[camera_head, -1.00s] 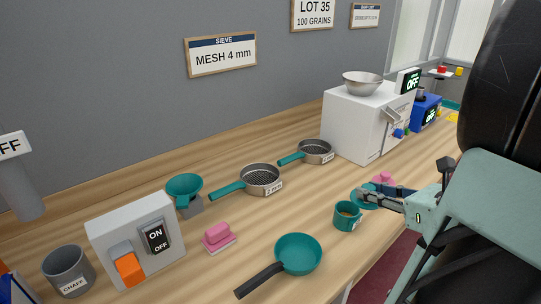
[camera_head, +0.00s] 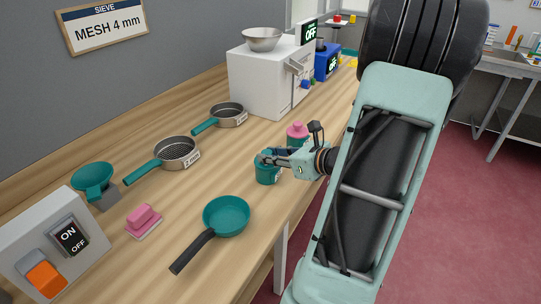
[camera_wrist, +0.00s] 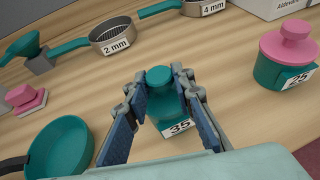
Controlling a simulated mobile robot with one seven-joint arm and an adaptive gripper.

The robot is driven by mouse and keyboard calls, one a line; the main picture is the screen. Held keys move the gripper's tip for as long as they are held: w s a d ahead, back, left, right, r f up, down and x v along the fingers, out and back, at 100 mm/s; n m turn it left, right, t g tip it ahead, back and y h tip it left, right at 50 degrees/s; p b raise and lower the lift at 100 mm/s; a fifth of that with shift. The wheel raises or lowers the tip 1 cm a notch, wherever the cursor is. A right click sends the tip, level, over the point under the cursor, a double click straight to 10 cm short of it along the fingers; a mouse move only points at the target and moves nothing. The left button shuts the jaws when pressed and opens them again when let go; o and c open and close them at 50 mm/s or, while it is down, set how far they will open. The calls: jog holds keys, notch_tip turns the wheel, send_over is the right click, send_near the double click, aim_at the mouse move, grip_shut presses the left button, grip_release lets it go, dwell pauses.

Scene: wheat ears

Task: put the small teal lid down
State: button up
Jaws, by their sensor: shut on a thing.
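My gripper (camera_wrist: 160,80) is shut on the knob of the small teal lid (camera_wrist: 158,77). The lid is at the mouth of a small teal jar labelled 35 (camera_wrist: 181,127), on the wooden bench. In the head view the gripper (camera_head: 265,160) reaches in from the right over the teal jar (camera_head: 267,175) and covers much of the lid. I cannot tell whether the lid touches the rim.
A teal jar with a pink lid (camera_wrist: 288,50), labelled 25, stands close by to the right. A teal pan (camera_head: 226,216), a pink block (camera_head: 143,217) and a 2 mm sieve (camera_head: 176,152) lie to the left. Bare bench lies between them.

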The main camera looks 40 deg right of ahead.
jog(key=shift+f, duration=0.25)
jog(key=o, duration=0.9)
jog(key=shift+r, duration=0.1)
jog(key=shift+r, duration=0.15)
jog(key=shift+s+d+r, duration=0.1)
jog(key=shift+s+r, duration=0.05)
jog(key=v, duration=1.1)
jog(key=shift+s+p, duration=0.3)
jog(key=shift+s, duration=0.05)
jog(key=shift+r, duration=0.1)
